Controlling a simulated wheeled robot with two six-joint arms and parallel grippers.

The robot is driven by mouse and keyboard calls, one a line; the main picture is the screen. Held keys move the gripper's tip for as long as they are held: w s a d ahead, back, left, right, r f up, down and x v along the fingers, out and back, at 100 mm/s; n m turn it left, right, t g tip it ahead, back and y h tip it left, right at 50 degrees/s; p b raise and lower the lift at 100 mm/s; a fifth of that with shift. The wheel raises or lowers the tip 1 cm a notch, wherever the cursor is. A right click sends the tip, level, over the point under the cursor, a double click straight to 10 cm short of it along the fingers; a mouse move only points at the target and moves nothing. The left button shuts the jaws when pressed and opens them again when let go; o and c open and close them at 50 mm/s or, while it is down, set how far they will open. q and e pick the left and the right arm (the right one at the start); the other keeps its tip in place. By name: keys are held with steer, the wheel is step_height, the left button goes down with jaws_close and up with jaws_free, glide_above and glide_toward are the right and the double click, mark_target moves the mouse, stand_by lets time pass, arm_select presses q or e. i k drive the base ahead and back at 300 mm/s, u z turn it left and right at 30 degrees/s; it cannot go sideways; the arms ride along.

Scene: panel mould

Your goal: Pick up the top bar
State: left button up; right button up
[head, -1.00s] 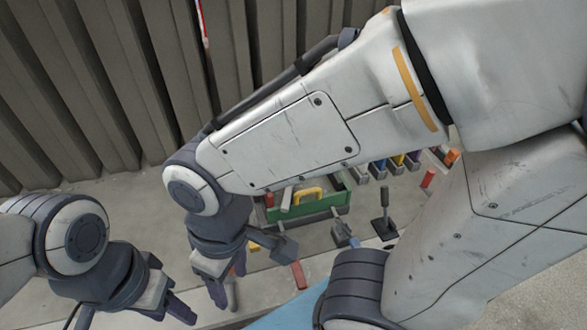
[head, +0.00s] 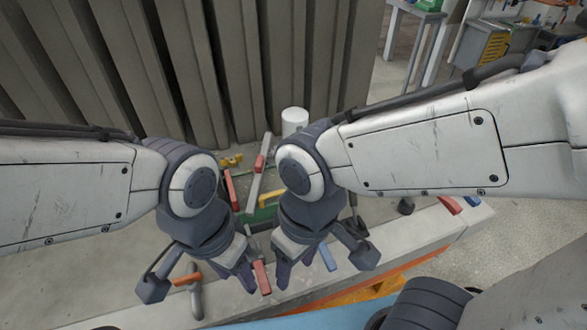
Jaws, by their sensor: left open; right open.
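I cannot make out the top bar for sure. A thin pale bar (head: 256,187) with a red part lies at the back, left of my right wrist, and may not be it. My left gripper (head: 241,270) is open and points down at the front of the grey work surface. My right gripper (head: 291,268) is open and points down just right of it. The two grippers are close together. A red handle (head: 262,278) shows between their fingers. I see nothing held in either gripper. My wrists hide much of the surface behind them.
An orange-handled clamp (head: 187,280) is at the left front, and a blue handle (head: 328,257) right of my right gripper. A ribbed grey wall (head: 290,60) closes the back.

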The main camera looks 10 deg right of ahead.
mark_target(260, 160)
steer(key=z, duration=0.05)
steer(key=k, duration=0.5)
steer(key=z, duration=1.1)
steer(key=i, duration=0.9)
steer(key=u, duration=2.35)
